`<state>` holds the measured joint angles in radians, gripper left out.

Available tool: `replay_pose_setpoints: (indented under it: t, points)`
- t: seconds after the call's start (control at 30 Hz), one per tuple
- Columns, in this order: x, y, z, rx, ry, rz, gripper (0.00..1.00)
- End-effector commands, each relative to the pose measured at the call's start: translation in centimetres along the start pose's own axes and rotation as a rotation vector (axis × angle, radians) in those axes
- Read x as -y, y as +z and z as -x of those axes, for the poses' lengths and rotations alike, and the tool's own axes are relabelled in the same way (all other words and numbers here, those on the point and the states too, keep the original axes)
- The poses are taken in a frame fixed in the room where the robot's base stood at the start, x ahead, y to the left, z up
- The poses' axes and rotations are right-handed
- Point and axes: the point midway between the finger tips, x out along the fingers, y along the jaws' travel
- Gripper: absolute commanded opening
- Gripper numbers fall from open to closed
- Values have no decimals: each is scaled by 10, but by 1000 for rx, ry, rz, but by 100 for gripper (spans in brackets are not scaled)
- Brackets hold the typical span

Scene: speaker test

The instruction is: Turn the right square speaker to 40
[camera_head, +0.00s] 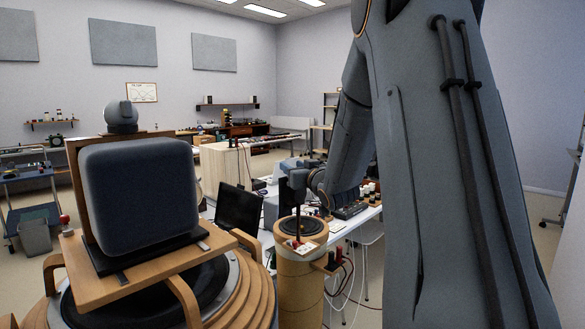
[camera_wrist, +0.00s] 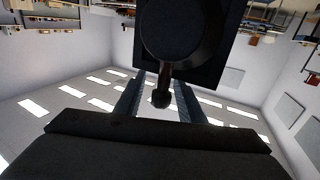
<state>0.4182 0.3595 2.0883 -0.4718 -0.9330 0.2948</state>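A large dark grey square speaker (camera_head: 140,195) stands on a wooden turntable platform (camera_head: 95,285) at the left of the head view. A red ball knob (camera_head: 64,219) sits at the platform's left edge. No scale number is readable. My arm fills the right of the head view and reaches down behind a round wooden pedestal (camera_head: 302,285); my gripper is hard to make out there. In the wrist view my gripper (camera_wrist: 158,88) has its fingers apart, with a dark ball-ended rod (camera_wrist: 161,99) between them. Contact cannot be told. A dark square body with a round part (camera_wrist: 185,25) is above it.
A white table (camera_head: 345,222) with equipment stands behind the pedestal. Cables hang by the pedestal's right side. A cart (camera_head: 28,180) is at the far left. Open floor shows at the right.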

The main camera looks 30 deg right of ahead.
Motion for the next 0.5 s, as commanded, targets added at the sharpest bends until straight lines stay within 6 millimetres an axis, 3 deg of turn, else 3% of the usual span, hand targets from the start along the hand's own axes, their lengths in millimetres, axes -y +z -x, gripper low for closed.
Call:
replay_pose_setpoints:
  t: [0.03,0.2,0.5]
  points:
    - [0,0,0,0,0,0,29]
    - [1,0,0,0,-1,0,1]
    - [2,1,0,-1,15,0,0]
